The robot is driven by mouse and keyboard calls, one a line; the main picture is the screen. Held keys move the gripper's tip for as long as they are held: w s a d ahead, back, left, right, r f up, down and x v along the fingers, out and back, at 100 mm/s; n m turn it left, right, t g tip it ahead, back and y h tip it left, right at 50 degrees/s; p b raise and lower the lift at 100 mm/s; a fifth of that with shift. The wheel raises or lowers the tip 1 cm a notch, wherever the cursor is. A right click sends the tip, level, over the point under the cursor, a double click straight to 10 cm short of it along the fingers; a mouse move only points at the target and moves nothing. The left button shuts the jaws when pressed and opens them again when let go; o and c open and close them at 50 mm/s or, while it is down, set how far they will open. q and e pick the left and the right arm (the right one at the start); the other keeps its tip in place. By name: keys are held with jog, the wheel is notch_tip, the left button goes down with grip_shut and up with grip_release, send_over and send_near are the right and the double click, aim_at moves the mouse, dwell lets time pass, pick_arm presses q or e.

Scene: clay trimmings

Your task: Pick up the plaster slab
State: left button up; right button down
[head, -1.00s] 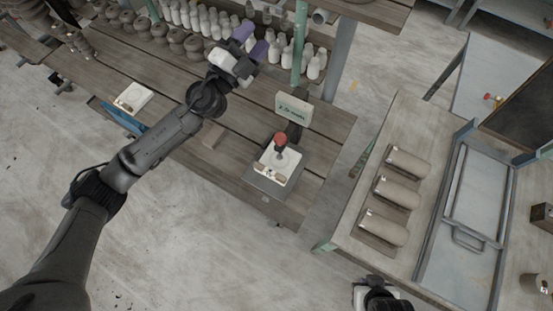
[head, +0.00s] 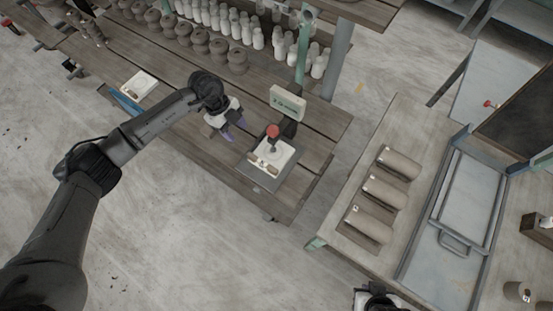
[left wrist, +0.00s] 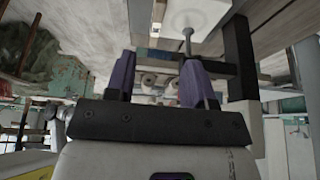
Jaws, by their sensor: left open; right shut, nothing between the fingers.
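A white slab (head: 276,156) with brown clay bits along its near edge lies on a grey scale-like base (head: 248,172). A red knob on a stem (head: 272,131) stands over it. Another flat white piece (head: 139,85) lies further left on the bench; I cannot tell which is the plaster slab. My left gripper (head: 234,131) is open, purple fingertips low, just left of the scale and apart from it. In the left wrist view its fingers (left wrist: 158,84) are spread with nothing held; a white plate (left wrist: 195,14) shows beyond them. My right gripper (head: 374,299) is shut at the bottom edge, partly cut off.
A small sign or display box (head: 288,102) stands behind the scale. Rows of white bottles (head: 230,24) and brown pots (head: 197,42) fill the bench's back. A green post (head: 304,50) rises at right. Several clay rolls (head: 384,193) lie on the right-hand table (head: 345,215).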

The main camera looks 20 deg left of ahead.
pick_arm(q)
send_over(251, 155)
jog(key=a, duration=0.2)
notch_tip(251, 155, down, 7)
jog(key=shift+w+x, duration=0.15)
jog(key=shift+x, duration=1.35)
jog(key=shift+w+x, duration=0.15)
jog(key=shift+x, duration=1.35)
jog(key=shift+f, duration=0.1)
jog(key=shift+a, duration=0.1)
grip_shut()
